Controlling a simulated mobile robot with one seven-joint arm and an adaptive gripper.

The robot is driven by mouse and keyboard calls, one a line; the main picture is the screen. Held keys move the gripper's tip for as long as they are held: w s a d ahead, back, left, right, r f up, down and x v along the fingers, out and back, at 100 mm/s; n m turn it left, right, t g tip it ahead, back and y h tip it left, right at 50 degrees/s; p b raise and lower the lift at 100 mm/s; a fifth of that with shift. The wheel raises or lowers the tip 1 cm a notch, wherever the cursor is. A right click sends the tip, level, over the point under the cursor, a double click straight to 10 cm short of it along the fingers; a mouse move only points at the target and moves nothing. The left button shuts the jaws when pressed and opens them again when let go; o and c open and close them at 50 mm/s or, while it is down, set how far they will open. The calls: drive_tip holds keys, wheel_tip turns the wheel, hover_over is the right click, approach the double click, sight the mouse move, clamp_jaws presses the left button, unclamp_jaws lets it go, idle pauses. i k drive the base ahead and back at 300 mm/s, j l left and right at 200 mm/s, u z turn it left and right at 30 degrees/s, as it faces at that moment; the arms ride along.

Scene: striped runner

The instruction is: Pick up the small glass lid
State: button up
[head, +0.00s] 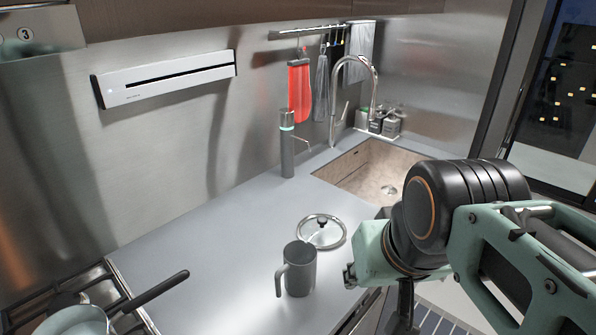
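The small glass lid (321,231) lies on the grey counter, a clear disc with a metal rim and a dark knob on top. A grey mug (300,270) stands just in front of it and to its left, close to its near edge in the picture. My gripper (404,305) is at the end of my green and black arm, to the right of and nearer than the lid. Only dark parts of it show below the wrist. Its fingers are mostly hidden, so I cannot see whether they are open. The lid is apart from my arm.
A sink (372,170) is behind the lid to the right, with a curved tap (372,85). A tall grey dispenser (287,145) stands by the back wall. A pan (75,322) sits on the hob at lower left. The counter left of the lid is clear.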

sight(325, 232)
drive_tip(key=u, duration=1.95)
drive_tip(key=k+l, duration=0.1)
drive_tip(key=l, duration=0.35)
drive_tip(key=k+l+u, duration=0.1)
drive_tip(key=l, duration=0.35)
drive_tip(key=k+l, duration=0.1)
drive_tip(key=l, duration=0.35)
drive_tip(key=k+l, duration=0.1)
drive_tip(key=l, duration=0.35)
drive_tip(key=k+l+u, duration=0.1)
drive_tip(key=l, duration=0.35)
